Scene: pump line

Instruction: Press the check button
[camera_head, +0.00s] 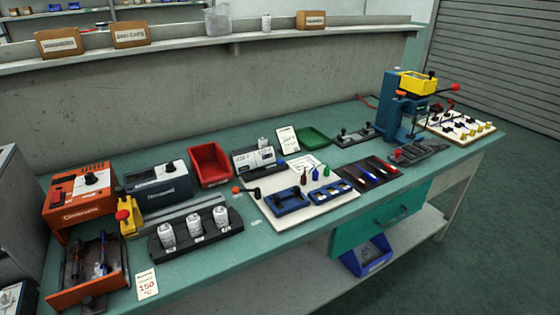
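No part labelled as a check button can be read in this view. A grey desk unit (252,160) with a light display stands at the middle of the green bench, with a small blue part (281,163) at its right side. A small orange-red knob or button (236,190) sits in front of it, beside a black knob (255,192). Which of these, if any, is the check button I cannot tell. Neither of my grippers is in view.
The green bench (330,117) holds an orange unit (72,190), a dark box (158,187), a red bin (209,165), a black rack (195,242) with white cylinders, a white board (318,209) with blue fixtures, and a tall teal press (393,115). An orange drawer (92,288) stands open.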

